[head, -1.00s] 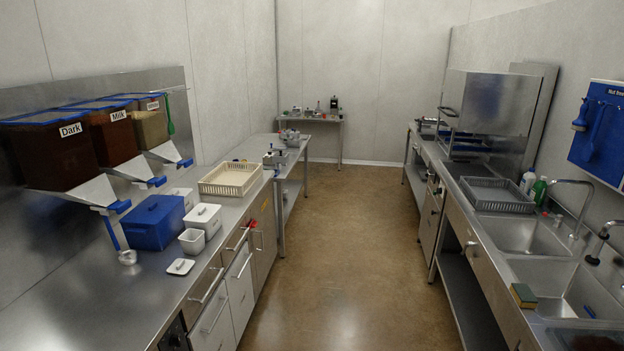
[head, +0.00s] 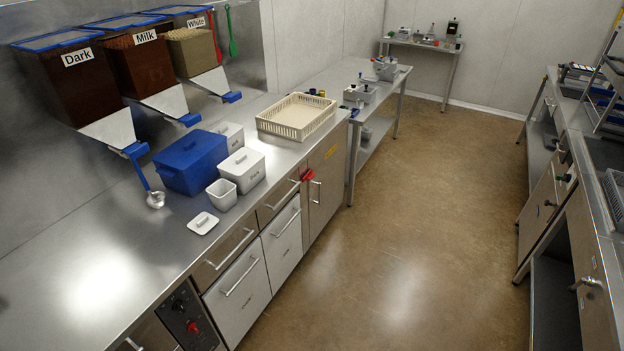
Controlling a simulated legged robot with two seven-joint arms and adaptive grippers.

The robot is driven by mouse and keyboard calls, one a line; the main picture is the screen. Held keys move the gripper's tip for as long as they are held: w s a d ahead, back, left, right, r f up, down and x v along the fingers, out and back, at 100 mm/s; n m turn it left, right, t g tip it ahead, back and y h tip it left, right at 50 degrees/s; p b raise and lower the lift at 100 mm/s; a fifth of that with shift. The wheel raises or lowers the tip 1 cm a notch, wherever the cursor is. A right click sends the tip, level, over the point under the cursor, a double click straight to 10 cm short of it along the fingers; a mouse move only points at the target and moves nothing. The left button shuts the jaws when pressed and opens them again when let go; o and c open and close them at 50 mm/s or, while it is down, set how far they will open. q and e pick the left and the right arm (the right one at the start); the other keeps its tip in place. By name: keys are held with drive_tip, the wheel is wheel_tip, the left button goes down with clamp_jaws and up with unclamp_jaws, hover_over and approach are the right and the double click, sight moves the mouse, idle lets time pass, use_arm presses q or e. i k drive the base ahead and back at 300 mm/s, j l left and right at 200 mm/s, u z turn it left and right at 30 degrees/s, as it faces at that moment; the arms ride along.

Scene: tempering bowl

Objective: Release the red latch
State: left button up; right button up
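A red latch (head: 308,175) sits on the front of the left counter's cabinet, near the top of the doors below the cream basket. Metal bar handles show beside it. Neither of my grippers is in view.
The steel left counter (head: 90,270) holds a blue box (head: 190,163), white containers (head: 241,170), a loose lid (head: 203,223) and a cream basket (head: 296,116). Chocolate dispensers hang above. A sink counter (head: 590,200) runs along the right. The brown floor (head: 420,220) between them is clear.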

sight(309, 174)
drive_tip(key=i+l+u, duration=0.35)
drive_tip(key=i+l, duration=2.2)
